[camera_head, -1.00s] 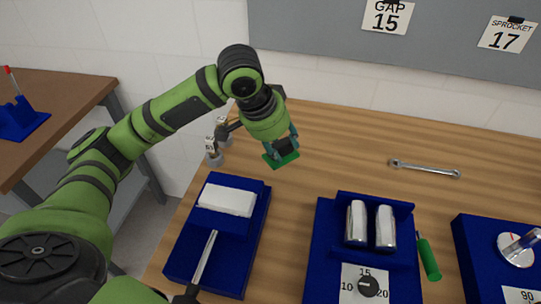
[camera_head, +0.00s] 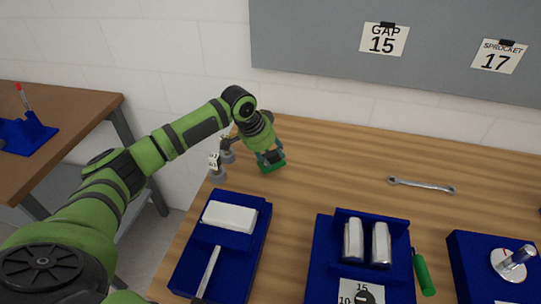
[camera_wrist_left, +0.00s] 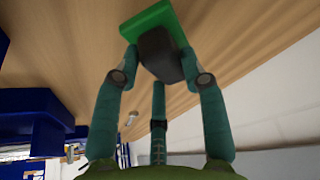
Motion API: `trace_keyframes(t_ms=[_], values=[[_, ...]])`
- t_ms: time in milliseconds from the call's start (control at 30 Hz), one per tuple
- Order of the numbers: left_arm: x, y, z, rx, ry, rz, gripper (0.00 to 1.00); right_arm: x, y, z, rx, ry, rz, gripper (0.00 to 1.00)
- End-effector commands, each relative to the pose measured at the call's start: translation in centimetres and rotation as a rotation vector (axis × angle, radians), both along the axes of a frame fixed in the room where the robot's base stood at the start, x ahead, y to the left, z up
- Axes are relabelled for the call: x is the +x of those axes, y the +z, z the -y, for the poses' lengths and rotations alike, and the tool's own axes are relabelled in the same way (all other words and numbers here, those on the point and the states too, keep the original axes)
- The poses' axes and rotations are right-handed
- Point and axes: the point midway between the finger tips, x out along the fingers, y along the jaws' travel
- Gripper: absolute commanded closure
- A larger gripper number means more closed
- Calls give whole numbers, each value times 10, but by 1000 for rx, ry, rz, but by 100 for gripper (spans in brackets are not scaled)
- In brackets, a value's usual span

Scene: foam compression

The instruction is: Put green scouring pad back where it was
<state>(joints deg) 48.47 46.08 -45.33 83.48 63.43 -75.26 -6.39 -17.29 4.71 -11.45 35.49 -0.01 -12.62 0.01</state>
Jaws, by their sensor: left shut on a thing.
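The green scouring pad (camera_head: 273,167) is below my left gripper (camera_head: 269,154), at the back left of the wooden table. In the left wrist view the pad (camera_wrist_left: 150,18) is a flat green block with a dark piece (camera_wrist_left: 160,55) on it. The teal fingers of my left gripper (camera_wrist_left: 162,68) are shut on that dark piece. The pad is close to the table top; I cannot tell whether it touches. My right gripper is in neither view now.
Small metal weights (camera_head: 217,172) stand just left of the pad. A blue fixture with a white foam block (camera_head: 229,217) is in front. A blue roller fixture (camera_head: 320,250) and a wrench (camera_head: 420,185) are to the right. The table between pad and wrench is clear.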

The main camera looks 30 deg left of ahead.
Motion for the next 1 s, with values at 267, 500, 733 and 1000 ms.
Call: trace_keyframes(t_ms=[267, 500, 733, 1000], values=[[0, -16, 0, 0, 0, 2, 89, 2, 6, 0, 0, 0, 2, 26], [0, -19, 0, -1, 1, 1, 89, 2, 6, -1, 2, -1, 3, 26], [0, -19, 0, 0, 1, 1, 34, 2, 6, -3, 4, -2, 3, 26], [0, -14, -1, 0, 1, 4, 34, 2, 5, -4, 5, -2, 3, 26]])
